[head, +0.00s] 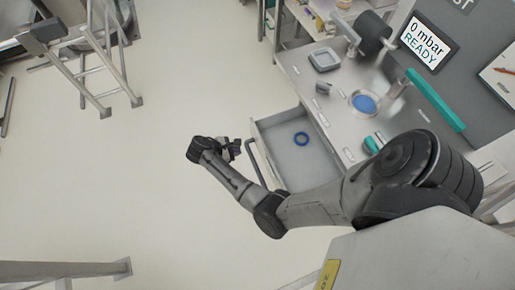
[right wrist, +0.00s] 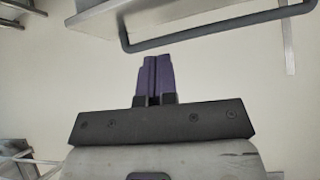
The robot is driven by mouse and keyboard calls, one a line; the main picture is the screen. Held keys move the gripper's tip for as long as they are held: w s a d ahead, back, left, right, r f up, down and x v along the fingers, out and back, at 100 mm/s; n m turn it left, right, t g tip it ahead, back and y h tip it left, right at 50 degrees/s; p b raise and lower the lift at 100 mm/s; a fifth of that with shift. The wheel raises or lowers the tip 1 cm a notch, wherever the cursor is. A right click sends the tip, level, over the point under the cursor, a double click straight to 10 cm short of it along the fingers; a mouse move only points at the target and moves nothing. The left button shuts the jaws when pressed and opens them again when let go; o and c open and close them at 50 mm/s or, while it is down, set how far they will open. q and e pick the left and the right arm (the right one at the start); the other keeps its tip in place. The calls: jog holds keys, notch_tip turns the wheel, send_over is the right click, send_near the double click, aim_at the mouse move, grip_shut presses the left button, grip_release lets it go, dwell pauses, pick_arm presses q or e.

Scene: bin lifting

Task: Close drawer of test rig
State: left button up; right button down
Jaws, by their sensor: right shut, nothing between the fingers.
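The drawer (head: 290,150) of the test rig stands pulled out from under the worktop in the head view, with a blue ring (head: 301,139) lying inside. Its dark bar handle (head: 257,164) runs along the front; in the right wrist view a dark handle bar (right wrist: 215,38) shows at the upper right. My right gripper (head: 236,149) is at the drawer's front, to the left of the handle. In the right wrist view its purple fingers (right wrist: 155,75) are together with nothing between them, and they look apart from the handle. My left gripper is not in view.
The test rig worktop (head: 315,85) carries a square grey dish (head: 324,60), a round dish with blue inside (head: 364,102) and a display reading "0 mbar READY" (head: 427,44). A metal step frame (head: 95,60) stands at the upper left. The floor left of the drawer is clear.

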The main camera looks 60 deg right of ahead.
aim_at(264, 151)
jog(key=shift+n+g, duration=0.3)
jog(key=shift+n, duration=0.4)
jog(key=b+x, duration=0.1)
jog(key=x, duration=0.4)
jog(key=b+x, duration=0.1)
jog(key=x, duration=0.4)
jog(key=shift+s+d+r, duration=0.1)
jog(key=shift+s+d, duration=0.1)
jog(key=shift+d, duration=0.1)
jog(key=shift+s+d, duration=0.4)
jog(key=shift+d, duration=0.2)
